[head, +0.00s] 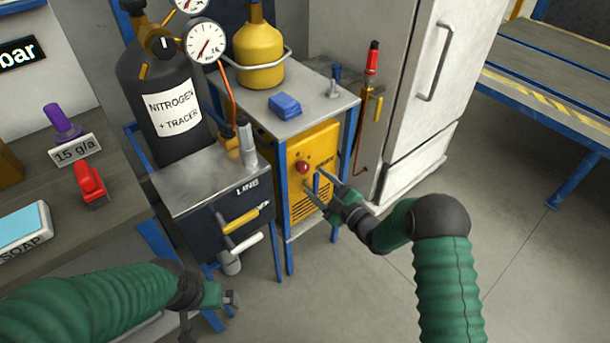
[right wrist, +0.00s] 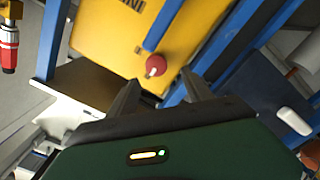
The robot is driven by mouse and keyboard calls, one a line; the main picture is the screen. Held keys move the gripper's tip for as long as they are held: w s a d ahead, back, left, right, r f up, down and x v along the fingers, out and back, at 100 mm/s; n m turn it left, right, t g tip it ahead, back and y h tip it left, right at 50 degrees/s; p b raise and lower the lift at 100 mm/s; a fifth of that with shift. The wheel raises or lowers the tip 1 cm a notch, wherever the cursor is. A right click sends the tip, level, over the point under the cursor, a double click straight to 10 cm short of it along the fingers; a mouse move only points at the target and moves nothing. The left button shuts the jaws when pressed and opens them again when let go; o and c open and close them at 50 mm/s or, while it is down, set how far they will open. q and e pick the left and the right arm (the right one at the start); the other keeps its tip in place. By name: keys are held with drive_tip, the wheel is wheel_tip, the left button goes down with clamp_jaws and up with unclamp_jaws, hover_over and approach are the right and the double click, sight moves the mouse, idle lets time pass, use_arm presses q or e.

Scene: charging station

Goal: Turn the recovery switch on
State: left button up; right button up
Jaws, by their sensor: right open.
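The yellow recovery machine (head: 323,150) stands on the lower level of a blue-framed cart. Its front has a round red knob (head: 302,167); I cannot tell whether this is the recovery switch. The knob shows in the right wrist view (right wrist: 155,66), just beyond the fingertips and between them. A blue bar (right wrist: 164,24) runs across the yellow front close to the knob. My right gripper (head: 315,182) is open and empty in front of the machine. It also shows in the right wrist view (right wrist: 160,78). My left gripper (head: 212,305) is low at the front, its jaws unclear.
The cart's grey top (head: 311,110) carries a blue block (head: 284,105) and a yellow cylinder (head: 259,55). A dark unit with yellow and white handles (head: 239,221) stands left of the machine. A white fridge-like cabinet (head: 420,90) stands to the right. The floor at front right is clear.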

sight(305, 170)
drive_tip(key=b+x, duration=0.1)
drive_tip(key=x, duration=0.3)
drive_tip(key=shift+w+a+f, duration=0.1)
drive_tip(key=shift+a+f, duration=0.05)
drive_tip(key=shift+a, duration=0.05)
drive_tip(key=shift+w+d+b, duration=0.2)
drive_tip(key=shift+w+b, duration=0.15)
drive_tip(key=shift+w, duration=0.8)
drive_tip(key=shift+a, duration=0.6)
drive_tip(key=shift+c, duration=0.2)
drive_tip(key=shift+a, duration=0.1)
drive_tip(key=shift+c, duration=1.2)
drive_tip(key=shift+d, duration=0.35)
drive_tip(key=c, duration=0.7)
clamp_jaws()
use_arm(q)
drive_tip(key=shift+d+f, duration=0.2)
drive_tip(key=shift+f, duration=0.85)
